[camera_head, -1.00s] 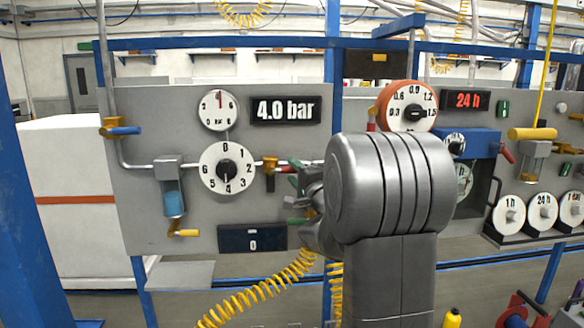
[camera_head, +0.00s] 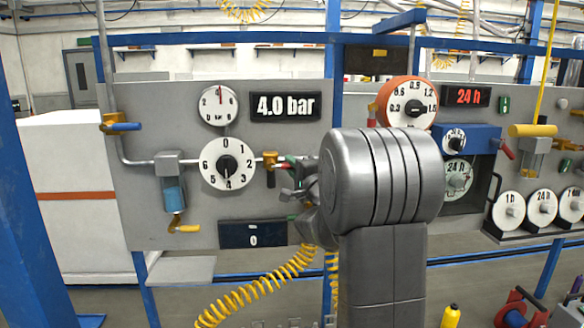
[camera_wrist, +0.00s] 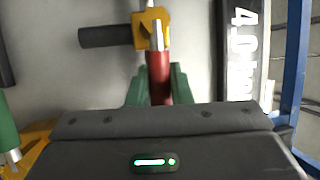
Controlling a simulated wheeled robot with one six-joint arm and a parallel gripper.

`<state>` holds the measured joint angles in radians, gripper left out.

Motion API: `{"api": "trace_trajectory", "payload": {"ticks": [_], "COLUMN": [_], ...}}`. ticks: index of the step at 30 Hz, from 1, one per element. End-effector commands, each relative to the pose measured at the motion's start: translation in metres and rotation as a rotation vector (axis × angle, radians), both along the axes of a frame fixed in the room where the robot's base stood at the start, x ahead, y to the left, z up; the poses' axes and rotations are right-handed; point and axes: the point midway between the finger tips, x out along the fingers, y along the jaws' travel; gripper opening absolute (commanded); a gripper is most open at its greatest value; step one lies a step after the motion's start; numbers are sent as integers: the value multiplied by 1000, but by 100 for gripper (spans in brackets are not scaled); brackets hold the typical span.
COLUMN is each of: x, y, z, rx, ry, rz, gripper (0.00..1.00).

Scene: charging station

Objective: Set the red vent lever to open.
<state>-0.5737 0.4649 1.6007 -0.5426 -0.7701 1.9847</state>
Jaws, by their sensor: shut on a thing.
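The red vent lever (camera_wrist: 159,78) shows in the wrist view as a red grip with a metal stem, next to a yellow valve body (camera_wrist: 146,30). It lies between the green fingertips of my gripper (camera_wrist: 158,84), which are shut on it. In the head view my gripper (camera_head: 290,172) is at the panel, just right of the yellow valve (camera_head: 269,160) on the pipe. Only a small bit of red shows there; my own wrist and forearm hide much of this area. I cannot read an open mark.
A black handle (camera_wrist: 105,37) sits beside the lever's valve. A green handle (camera_wrist: 7,135) is at the left edge of the wrist view. The white numbered dial (camera_head: 228,164) and the 4.0 bar display (camera_head: 285,107) are close by on the panel. A yellow coiled hose (camera_head: 262,287) hangs below.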

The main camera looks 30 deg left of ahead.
Motion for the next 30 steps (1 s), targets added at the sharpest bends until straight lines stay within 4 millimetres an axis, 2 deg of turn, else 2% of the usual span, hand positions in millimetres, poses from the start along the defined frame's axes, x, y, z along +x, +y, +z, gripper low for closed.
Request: {"api": "trace_trajectory", "payload": {"ticks": [11, 30], "x": [-1, -10], "y": [1, 16], "z": [-16, -50], "rx": [157, 671], "ry": [95, 411], "rz": [1, 4], "gripper": [0, 0]}}
